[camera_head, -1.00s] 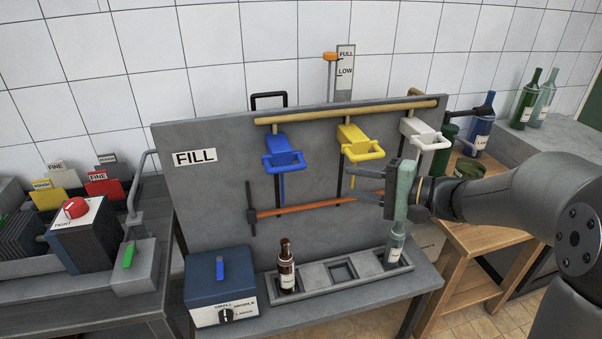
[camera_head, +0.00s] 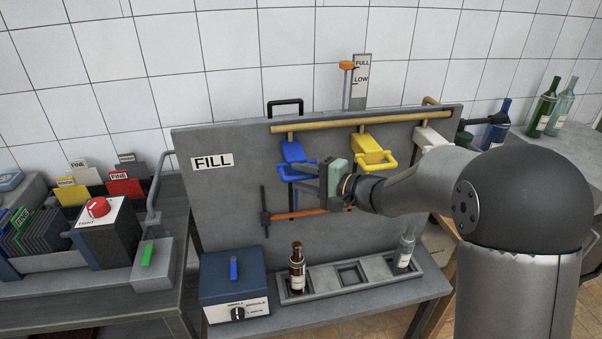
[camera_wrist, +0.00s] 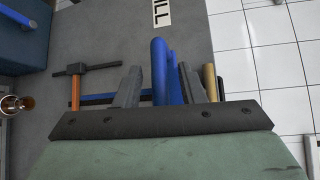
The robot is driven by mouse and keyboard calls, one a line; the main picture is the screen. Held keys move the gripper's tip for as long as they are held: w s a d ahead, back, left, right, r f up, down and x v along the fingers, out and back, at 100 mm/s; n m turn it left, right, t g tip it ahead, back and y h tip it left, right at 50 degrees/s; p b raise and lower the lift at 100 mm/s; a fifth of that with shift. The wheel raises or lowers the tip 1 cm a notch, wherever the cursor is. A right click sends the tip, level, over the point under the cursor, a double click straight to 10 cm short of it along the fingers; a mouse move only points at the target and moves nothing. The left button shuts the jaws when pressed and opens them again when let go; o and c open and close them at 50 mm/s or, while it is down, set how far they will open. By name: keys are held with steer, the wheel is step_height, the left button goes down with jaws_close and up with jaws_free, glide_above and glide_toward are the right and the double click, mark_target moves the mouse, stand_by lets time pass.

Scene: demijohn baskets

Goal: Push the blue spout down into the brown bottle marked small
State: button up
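The blue spout (camera_head: 292,151) hangs from the wooden rail on the grey board, its handle loop facing out. The brown bottle (camera_head: 297,268) stands upright below it in the left slot of the grey tray; its label is too small to read. My gripper (camera_head: 303,178) is at the blue spout's handle. In the wrist view the blue handle (camera_wrist: 160,70) shows between my two separated fingers, with gaps beside it, so the gripper looks open around it. I cannot tell whether a finger touches it. The brown bottle's top (camera_wrist: 14,104) shows at the left edge of the wrist view.
A yellow spout (camera_head: 372,152) and a white spout (camera_head: 430,138) hang to the right. A clear bottle (camera_head: 405,248) stands in the tray's (camera_head: 375,283) right slot; the middle slot is empty. A blue box (camera_head: 234,282) with a dial stands left of the tray.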

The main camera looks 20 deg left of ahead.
steer(key=shift+a, duration=0.35)
jaws_close()
step_height(320, 180, down, 23)
steer(key=b, duration=2.7)
steer(key=shift+r, duration=0.15)
steer(key=shift+d, duration=0.1)
jaws_free()
